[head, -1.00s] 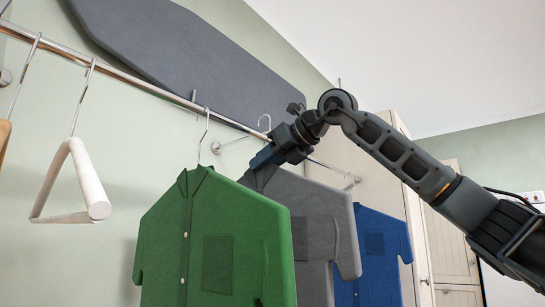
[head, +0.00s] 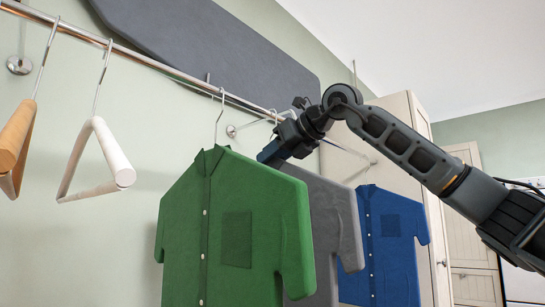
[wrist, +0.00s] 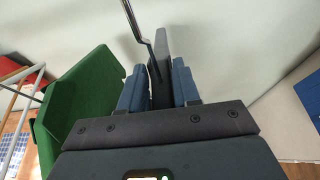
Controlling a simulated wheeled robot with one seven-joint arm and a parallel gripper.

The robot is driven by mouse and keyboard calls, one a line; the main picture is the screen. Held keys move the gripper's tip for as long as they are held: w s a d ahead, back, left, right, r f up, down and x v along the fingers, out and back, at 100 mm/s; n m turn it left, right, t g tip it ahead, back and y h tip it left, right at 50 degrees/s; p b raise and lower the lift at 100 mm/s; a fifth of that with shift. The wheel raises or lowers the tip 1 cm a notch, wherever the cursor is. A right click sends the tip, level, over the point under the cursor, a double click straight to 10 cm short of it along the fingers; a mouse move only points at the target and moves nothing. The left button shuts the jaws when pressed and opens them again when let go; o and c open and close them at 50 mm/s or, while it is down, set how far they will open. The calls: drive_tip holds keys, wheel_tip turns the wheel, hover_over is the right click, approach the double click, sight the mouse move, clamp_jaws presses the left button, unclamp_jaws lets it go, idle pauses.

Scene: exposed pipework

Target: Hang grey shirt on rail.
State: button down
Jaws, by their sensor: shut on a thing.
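The grey shirt (head: 347,215) hangs upright between the green shirt (head: 238,230) and the blue shirt (head: 393,245) in the head view, partly hidden by the green one. My gripper (head: 270,153) is shut on its top near the collar. In the wrist view the grey shirt (wrist: 161,65) is a thin upright slab between my blue finger pads (wrist: 160,90), with a metal hanger hook (wrist: 135,22) rising from it. The chrome rail (head: 150,61) runs along the wall, just above my gripper in the picture. I cannot tell whether the hook touches the rail.
A white hanger (head: 118,165) and a wooden hanger (head: 15,145) hang empty at left. A stretch of rail is free between the white hanger and green shirt. The grey ironing board (head: 220,45) is on the wall above. A tall cabinet (head: 395,130) stands at right.

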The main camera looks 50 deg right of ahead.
drive_tip(key=c, duration=0.7)
unclamp_jaws()
drive_tip(key=shift+c, duration=0.2)
drive_tip(key=shift+s, duration=0.1)
drive_tip(key=b+v, duration=0.1)
drive_tip(key=v, duration=0.6)
drive_tip(key=shift+s+r, duration=0.2)
drive_tip(key=shift+s, duration=0.05)
